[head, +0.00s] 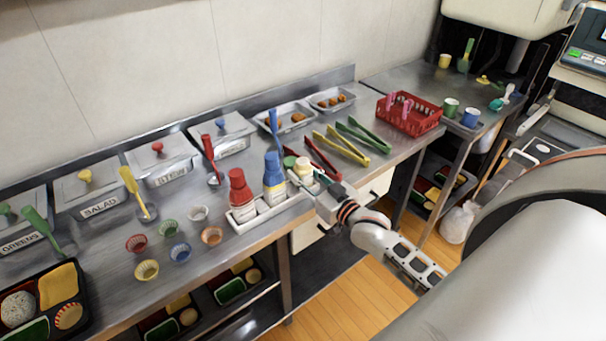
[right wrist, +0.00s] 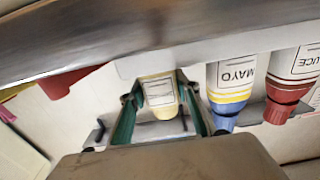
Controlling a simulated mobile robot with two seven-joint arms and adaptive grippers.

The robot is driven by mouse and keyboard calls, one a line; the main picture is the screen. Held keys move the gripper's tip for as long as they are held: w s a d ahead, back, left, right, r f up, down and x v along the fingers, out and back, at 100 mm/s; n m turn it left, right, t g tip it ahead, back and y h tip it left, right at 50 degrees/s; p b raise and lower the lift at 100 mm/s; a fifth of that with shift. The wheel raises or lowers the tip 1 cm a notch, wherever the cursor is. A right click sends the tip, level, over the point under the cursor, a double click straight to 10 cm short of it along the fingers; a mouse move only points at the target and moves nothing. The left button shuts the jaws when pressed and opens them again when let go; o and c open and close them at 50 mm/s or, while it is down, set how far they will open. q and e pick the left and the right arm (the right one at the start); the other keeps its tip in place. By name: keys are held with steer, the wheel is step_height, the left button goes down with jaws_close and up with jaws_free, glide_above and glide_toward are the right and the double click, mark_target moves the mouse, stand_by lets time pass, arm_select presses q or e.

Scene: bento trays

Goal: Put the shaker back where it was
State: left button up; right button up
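The shaker (head: 304,169), small and pale with a cream top, is at the right end of the white bottle caddy (head: 262,219). In the right wrist view the shaker (right wrist: 159,94) shows its label and lies between the green-padded fingers of my right gripper (right wrist: 159,103). Both fingertips look to be against its sides, so the gripper appears shut on it. In the head view my right gripper (head: 318,185) reaches in from the right. The shaker's base is hidden, so I cannot tell whether it rests in the caddy. My left gripper is not in view.
A blue mayo bottle (head: 274,177) and a red sauce bottle (head: 240,194) stand in the caddy. Red tongs (head: 322,158) lie behind. Several small cups are left of the caddy; a red basket (head: 409,115) is to the right.

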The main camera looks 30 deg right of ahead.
steer(key=o, duration=0.6)
steer(key=shift+f, duration=0.1)
steer(key=shift+s, duration=0.2)
steer(key=s+d, duration=0.1)
steer(key=s, duration=1)
steer(key=s+a+f+n+g, duration=0.1)
steer(key=s+a+f+g, duration=0.2)
steer(key=s+a+f, duration=0.3)
steer(key=s+a+f+n+g+y, duration=0.1)
steer(key=s+a+f+n+g, duration=0.1)
steer(key=s+a+f+g, duration=0.2)
steer(key=s+a+f, duration=0.3)
steer(key=a+f, duration=0.5)
steer(key=f, duration=0.2)
steer(key=shift+f, duration=0.2)
